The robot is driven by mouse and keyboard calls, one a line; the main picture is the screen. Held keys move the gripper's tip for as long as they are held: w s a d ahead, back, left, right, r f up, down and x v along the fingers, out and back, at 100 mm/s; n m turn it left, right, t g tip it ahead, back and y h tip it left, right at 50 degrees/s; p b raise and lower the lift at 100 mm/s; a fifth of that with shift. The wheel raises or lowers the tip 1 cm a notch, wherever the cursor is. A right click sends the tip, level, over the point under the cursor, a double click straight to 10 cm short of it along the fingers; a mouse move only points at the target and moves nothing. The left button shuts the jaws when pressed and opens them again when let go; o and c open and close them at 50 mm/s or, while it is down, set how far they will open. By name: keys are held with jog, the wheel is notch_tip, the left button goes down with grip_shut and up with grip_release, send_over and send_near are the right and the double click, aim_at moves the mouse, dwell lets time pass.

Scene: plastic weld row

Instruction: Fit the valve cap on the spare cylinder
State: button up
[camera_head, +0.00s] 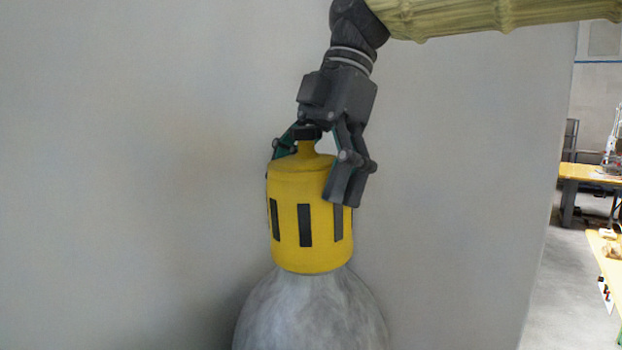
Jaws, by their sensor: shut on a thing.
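The yellow valve cap (290,240) is upright, with dark vertical slots around its side and a narrow neck with a dark knob on top. It sits at the top of the grey spare cylinder (310,315), its lower rim meeting the cylinder's rounded shoulder; whether it is seated or just above cannot be told. My gripper (312,180) comes down from above and is shut on the cap, one finger on its right side and the other mostly hidden behind its left side. The cylinder's valve is hidden. The cylinder's lower part is out of frame.
A plain grey wall (130,150) stands behind the cylinder and fills most of the view. At the far right, past the wall's edge, are a yellow-topped workbench (590,172), another bench top (608,255) and open floor (560,300).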

jog(key=shift+f, duration=0.2)
dwell(0.3)
jog(key=o, duration=1.5)
jog(key=shift+d, duration=0.1)
